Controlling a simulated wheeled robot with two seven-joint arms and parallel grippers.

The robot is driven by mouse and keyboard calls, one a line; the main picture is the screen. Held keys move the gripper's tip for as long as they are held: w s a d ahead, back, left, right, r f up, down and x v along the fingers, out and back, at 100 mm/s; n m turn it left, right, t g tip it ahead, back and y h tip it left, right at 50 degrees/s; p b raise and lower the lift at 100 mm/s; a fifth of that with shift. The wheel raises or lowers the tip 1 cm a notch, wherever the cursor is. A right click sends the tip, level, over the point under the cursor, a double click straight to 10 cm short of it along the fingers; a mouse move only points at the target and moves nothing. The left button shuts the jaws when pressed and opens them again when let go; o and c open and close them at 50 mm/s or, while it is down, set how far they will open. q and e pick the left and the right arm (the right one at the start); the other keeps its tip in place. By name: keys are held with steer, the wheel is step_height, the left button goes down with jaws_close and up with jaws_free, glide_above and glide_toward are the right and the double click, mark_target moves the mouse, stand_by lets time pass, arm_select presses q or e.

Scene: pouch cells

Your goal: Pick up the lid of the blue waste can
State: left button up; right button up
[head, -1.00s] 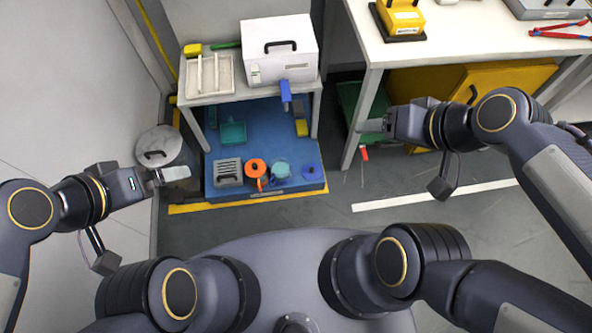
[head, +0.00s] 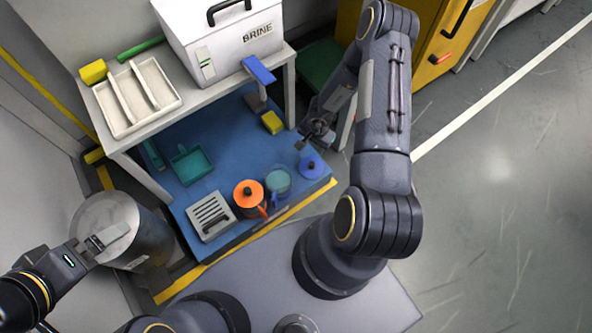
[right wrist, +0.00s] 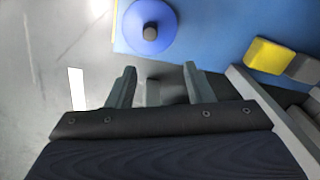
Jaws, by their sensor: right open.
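The blue waste can's round blue lid (head: 311,165) with a dark knob shows at the right end of the blue mat in the head view. In the right wrist view the lid (right wrist: 136,38) is at the top, beyond the fingers. The can under it is mostly hidden. My right gripper (head: 304,144) is open and empty, just beyond the lid in the head view; its two spread fingers (right wrist: 160,72) show apart from the lid in the wrist view. My left gripper (head: 108,240) overlaps the top of the metal bin (head: 92,212); its jaw state is unclear.
An orange can (head: 247,193), a teal can (head: 278,181) and a grey slotted box (head: 211,217) stand left of the lid on the blue mat (head: 236,145). A yellow block (head: 272,122) is near the mat's far edge. The table (head: 155,133) carries the BRINE box (head: 228,45).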

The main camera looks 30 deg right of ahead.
steer(key=b, duration=0.2)
glide_above(312, 163)
steer(key=shift+g, duration=0.4)
steer(key=f, duration=0.6)
steer(key=shift+s+a, duration=0.1)
steer(key=shift+s, duration=0.1)
steer(key=f+b, duration=0.3)
steer(key=f, duration=0.2)
steer(key=shift+w+f, duration=0.1)
steer(key=shift+w, duration=0.1)
jaws_close()
steer(key=shift+r, duration=0.2)
